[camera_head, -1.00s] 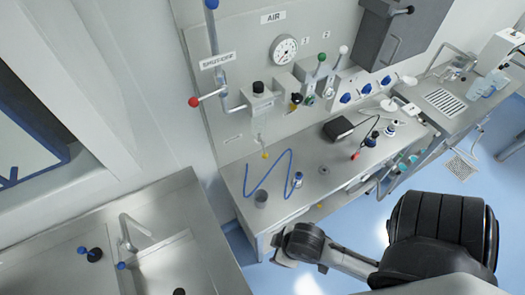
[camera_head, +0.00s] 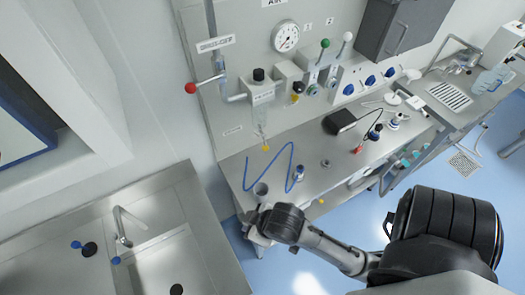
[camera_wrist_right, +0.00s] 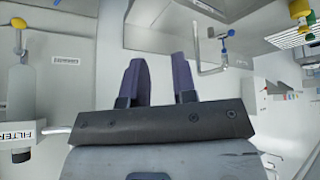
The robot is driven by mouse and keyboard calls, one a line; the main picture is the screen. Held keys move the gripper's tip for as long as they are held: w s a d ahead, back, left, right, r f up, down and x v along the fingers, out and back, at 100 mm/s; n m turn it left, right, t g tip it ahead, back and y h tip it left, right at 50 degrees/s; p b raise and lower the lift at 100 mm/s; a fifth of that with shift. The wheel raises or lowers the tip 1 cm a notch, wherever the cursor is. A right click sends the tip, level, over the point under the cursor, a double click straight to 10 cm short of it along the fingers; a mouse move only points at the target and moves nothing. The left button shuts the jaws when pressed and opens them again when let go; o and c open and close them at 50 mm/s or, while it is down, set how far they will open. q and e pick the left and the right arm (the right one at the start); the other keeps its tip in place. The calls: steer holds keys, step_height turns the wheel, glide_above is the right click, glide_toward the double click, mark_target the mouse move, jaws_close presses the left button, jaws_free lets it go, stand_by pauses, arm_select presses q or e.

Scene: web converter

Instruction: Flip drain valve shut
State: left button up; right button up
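The drain valve appears as a small yellow piece (camera_head: 266,148) hanging under the clear bowl of the filter (camera_head: 260,90) on the wall panel. In the right wrist view the filter (camera_wrist_right: 20,90) looks upside down at the left edge, with the yellow piece (camera_wrist_right: 19,22) at its top. My right gripper (camera_wrist_right: 160,80) is open, with two dark fingers apart and nothing between them. In the wrist picture the yellow piece lies well left of the fingers. In the head view my right wrist is over the bench's front left corner, below the drain. My left gripper is in neither current view.
A red-knobbed shutoff lever (camera_head: 191,88) sticks out left of the filter. A sink with a tap (camera_head: 122,225) stands at the lower left.

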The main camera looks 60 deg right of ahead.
steer(key=w+r+t+b, duration=0.1)
steer(key=w, duration=0.2)
steer(key=w+r+t+b, duration=0.1)
steer(key=w+b, duration=0.1)
steer(key=w, duration=0.1)
steer(key=w+d+r+m+t+b, duration=0.1)
steer(key=w+b, duration=0.1)
steer(key=w, duration=0.1)
steer(key=shift+w+d+r, duration=0.1)
steer(key=shift+w+r, duration=0.2)
steer(key=shift+r, duration=0.05)
jaws_close()
steer(key=w+d+r+m+t+h+b, duration=0.45)
steer(key=w+d+r+m+b, duration=0.35)
steer(key=w+d+b, duration=0.5)
steer(key=w+d+f+m+g+h+b, duration=0.2)
steer(key=w+d+f+m+g+b, duration=0.15)
steer(key=d+f+m+g, duration=0.35)
steer(key=s+d+f+m+g, duration=0.2)
steer(key=f+m+g, duration=0.3)
steer(key=m, duration=0.4)
steer(key=s+d+f+m+g, duration=0.2)
steer(key=s+f+m+g, duration=0.3)
steer(key=m, duration=0.4)
steer(key=shift+s+f+m, duration=0.3)
steer(key=shift+f, duration=0.5)
